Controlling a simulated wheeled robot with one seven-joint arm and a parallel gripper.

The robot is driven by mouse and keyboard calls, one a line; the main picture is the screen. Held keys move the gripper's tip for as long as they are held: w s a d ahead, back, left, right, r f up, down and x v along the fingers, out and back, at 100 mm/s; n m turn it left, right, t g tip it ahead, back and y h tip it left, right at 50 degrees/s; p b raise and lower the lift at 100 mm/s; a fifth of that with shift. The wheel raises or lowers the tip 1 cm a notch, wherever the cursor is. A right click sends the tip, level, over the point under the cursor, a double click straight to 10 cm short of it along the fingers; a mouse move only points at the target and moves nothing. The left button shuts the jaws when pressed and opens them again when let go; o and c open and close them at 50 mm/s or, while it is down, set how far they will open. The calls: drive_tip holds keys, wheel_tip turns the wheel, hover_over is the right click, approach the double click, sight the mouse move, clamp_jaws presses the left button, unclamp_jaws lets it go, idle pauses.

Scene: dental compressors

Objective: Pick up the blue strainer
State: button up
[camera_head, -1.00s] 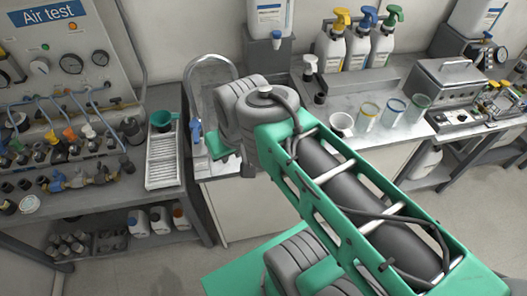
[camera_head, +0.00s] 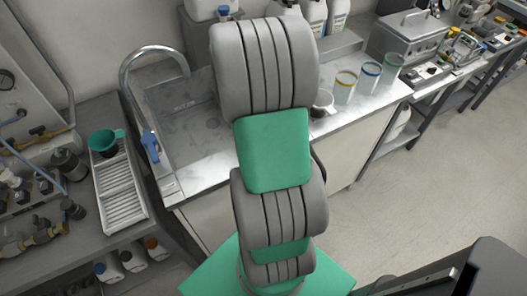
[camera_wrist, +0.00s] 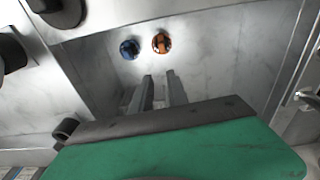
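In the head view a clear cup-shaped strainer with a blue rim (camera_head: 370,72) stands upright on the metal counter. It is between a similar yellow-rimmed one (camera_head: 346,80) and a green-rimmed one (camera_head: 392,66). My gripper is not visible in the head view. In the wrist view my gripper (camera_wrist: 159,78) shows two grey fingers with a gap between them and nothing held. Beyond its tips are a small round blue thing (camera_wrist: 130,48) and an orange one (camera_wrist: 161,43) at a metal surface; I cannot tell whether the blue one is the strainer.
A sink with a curved tap (camera_head: 150,55) lies to the left. A green funnel (camera_head: 106,141) and white rack (camera_head: 120,190) are farther left. A metal box (camera_head: 408,40) stands behind the strainers at right.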

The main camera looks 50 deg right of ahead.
drive_tip(key=shift+m+g+y, duration=0.3)
drive_tip(key=shift+m+g, duration=0.1)
drive_tip(key=shift+m, duration=0.1)
drive_tip(key=s+d+f, duration=0.1)
drive_tip(key=d+f, duration=0.2)
drive_tip(key=s+d+f+b, duration=0.1)
drive_tip(key=d+f, duration=0.2)
drive_tip(key=f, duration=0.1)
drive_tip(key=s+d+f, duration=0.1)
drive_tip(key=d+f, duration=0.2)
drive_tip(key=f, duration=0.1)
wheel_tip(320, 180, down, 7)
drive_tip(key=shift+s+a+f+p, duration=0.1)
drive_tip(key=shift+a+f+p, duration=0.1)
drive_tip(key=shift+p, duration=0.1)
drive_tip(key=shift+c, duration=0.2)
clamp_jaws()
